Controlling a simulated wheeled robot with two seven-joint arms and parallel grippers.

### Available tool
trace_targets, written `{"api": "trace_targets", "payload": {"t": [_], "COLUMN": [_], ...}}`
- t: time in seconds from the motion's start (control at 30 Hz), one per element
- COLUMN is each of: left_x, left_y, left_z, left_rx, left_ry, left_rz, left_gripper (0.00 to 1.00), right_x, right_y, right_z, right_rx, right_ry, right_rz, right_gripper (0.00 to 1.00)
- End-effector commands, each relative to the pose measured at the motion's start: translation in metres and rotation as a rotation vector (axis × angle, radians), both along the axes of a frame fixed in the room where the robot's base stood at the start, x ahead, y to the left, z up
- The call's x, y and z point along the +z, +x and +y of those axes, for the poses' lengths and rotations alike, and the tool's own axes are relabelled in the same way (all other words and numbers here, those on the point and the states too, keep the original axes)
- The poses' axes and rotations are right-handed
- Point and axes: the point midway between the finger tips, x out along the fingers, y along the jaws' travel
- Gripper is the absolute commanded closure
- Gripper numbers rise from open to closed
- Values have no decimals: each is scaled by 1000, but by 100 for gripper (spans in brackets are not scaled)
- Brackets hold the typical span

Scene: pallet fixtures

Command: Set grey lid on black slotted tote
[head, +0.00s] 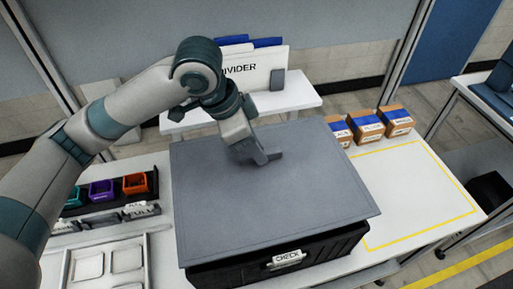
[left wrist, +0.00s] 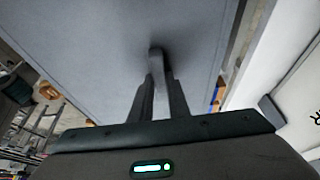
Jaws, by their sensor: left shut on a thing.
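The grey lid (head: 270,200) is a large flat panel lying over the top of the black slotted tote (head: 325,254) in the head view. It covers the tote's opening, and only the tote's front wall with a CHECK label (head: 288,259) shows below it. A small gap or the tote's rim shows under the lid's front edge; I cannot tell whether the lid is fully seated. My left gripper (head: 262,157) is shut on the lid's handle near its far side. In the left wrist view the fingers (left wrist: 160,85) close around the handle on the lid (left wrist: 90,45). My right gripper is not in view.
Several small cartons (head: 368,128) stand at the back right, behind a yellow-outlined clear area (head: 415,195). Coloured bins (head: 102,190) and a white compartment tray (head: 105,265) are at the left. A white table with a DIVIDER board (head: 262,72) stands behind.

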Motion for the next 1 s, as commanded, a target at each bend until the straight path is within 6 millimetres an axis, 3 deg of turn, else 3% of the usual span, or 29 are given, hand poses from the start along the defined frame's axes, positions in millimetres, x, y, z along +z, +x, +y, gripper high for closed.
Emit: {"api": "trace_targets", "payload": {"t": [0.4, 1.0], "left_x": [-31, -48], "left_y": [0, 0], "left_z": [0, 0], "left_rx": [0, -1], "left_ry": [-2, -1], "left_rz": [-1, -2], "left_gripper": [100, 100], "right_x": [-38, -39], "right_y": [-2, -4], "right_z": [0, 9], "right_rx": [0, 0], "right_ry": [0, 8], "right_rz": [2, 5], "right_gripper": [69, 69]}}
